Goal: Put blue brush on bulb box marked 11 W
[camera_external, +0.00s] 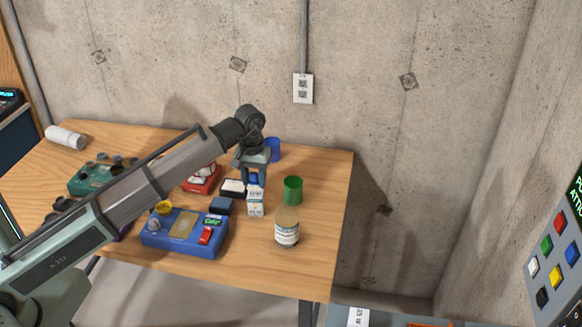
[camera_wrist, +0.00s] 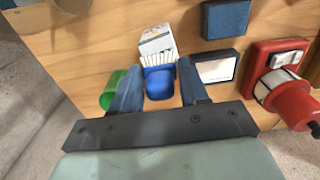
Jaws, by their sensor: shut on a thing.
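My gripper (camera_external: 254,174) points down over the table and is shut on the blue brush (camera_wrist: 158,84). The brush has a rounded blue body and a row of white bristles and sits between the two fingers in the wrist view. It also shows below the gripper in the external view (camera_external: 254,181). A small white bulb box (camera_external: 255,206) with printing stands just below and in front of the brush. In the wrist view the box (camera_wrist: 156,40) lies just beyond the bristles. I cannot tell whether brush and box touch, and the wattage print is too small to read.
A green cup (camera_external: 292,190) and a labelled bottle (camera_external: 287,228) stand right of the box. A dark blue box (camera_external: 221,205), a black-and-white box (camera_external: 233,188) and a blue device (camera_external: 185,233) are to its left. A blue cup (camera_external: 273,149) is behind. The table's right end is clear.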

